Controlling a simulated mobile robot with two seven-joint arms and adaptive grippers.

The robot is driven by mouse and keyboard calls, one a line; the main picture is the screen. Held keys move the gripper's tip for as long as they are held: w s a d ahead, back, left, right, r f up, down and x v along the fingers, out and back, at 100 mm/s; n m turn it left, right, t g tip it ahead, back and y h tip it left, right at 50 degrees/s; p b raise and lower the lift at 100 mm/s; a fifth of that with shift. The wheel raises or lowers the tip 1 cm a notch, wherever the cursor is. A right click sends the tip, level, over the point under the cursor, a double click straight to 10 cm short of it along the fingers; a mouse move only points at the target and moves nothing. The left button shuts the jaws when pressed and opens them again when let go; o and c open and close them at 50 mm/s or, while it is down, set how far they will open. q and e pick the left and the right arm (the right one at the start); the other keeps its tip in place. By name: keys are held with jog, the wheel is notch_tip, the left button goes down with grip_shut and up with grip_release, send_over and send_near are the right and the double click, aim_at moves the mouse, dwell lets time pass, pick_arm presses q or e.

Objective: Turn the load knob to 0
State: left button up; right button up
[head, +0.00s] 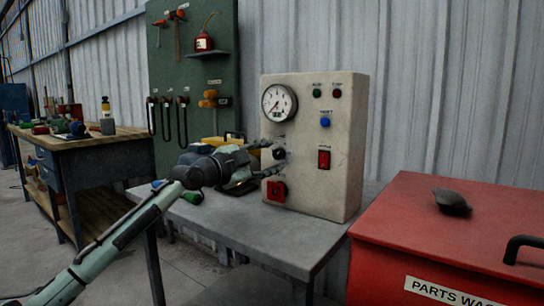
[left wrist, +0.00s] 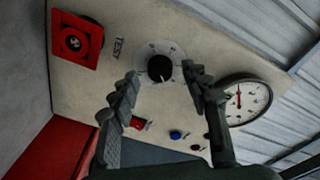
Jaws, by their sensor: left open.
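The black load knob (left wrist: 160,68) sits on a round pale dial plate on the front of the beige control box (head: 332,190). In the head view the knob (head: 279,153) is partly hidden by my left gripper (head: 264,158). My left gripper (left wrist: 161,74) is open in the left wrist view, with one finger on each side of the knob in the picture. I see no clear contact between fingers and knob. The dial numbers are too small to read surely. My right gripper is not in view.
The box also carries a gauge (head: 279,102), a red rocker switch (head: 324,159), a blue button (head: 325,122) and a red square control (head: 276,191). It stands on a grey table (head: 285,241). A red parts washer (head: 450,225) stands at the right.

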pick_arm(q)
jog(key=shift+w+d, duration=0.35)
jog(key=shift+w, duration=0.05)
jog(key=shift+c, duration=0.5)
grip_shut()
